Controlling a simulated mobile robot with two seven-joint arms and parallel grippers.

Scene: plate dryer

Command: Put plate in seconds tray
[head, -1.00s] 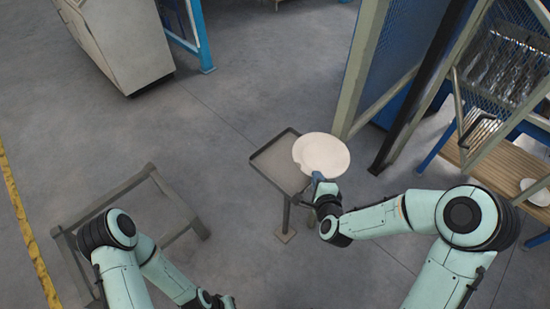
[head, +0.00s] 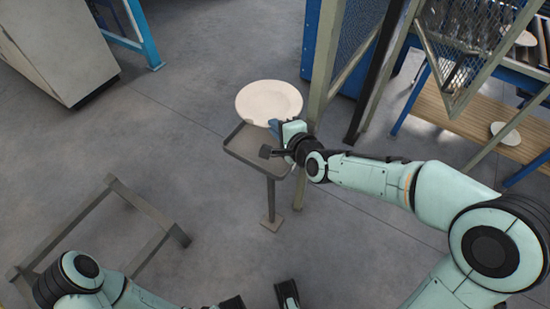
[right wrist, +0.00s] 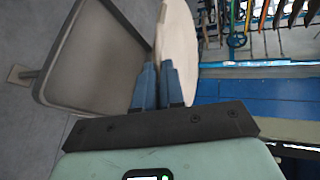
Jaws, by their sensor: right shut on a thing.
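The white plate (head: 268,102) is held by its near edge in my right gripper (head: 275,126). In the head view it shows just past the far edge of a small grey tray on a post (head: 240,150). In the right wrist view the blue fingers (right wrist: 157,85) are shut on the plate (right wrist: 177,42), which is seen steeply from the side. The tray (right wrist: 92,60) lies to the left of the fingers there. I cannot tell the gap between plate and tray. My left gripper (head: 262,300) shows at the bottom edge, partly cut off, with dark fingers apart.
A metal frame post (head: 318,80) of the machine stands close right of the plate. A wooden shelf (head: 470,135) at right holds another plate (head: 505,133). A low metal frame (head: 150,208) stands at left. Open floor lies left of the tray.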

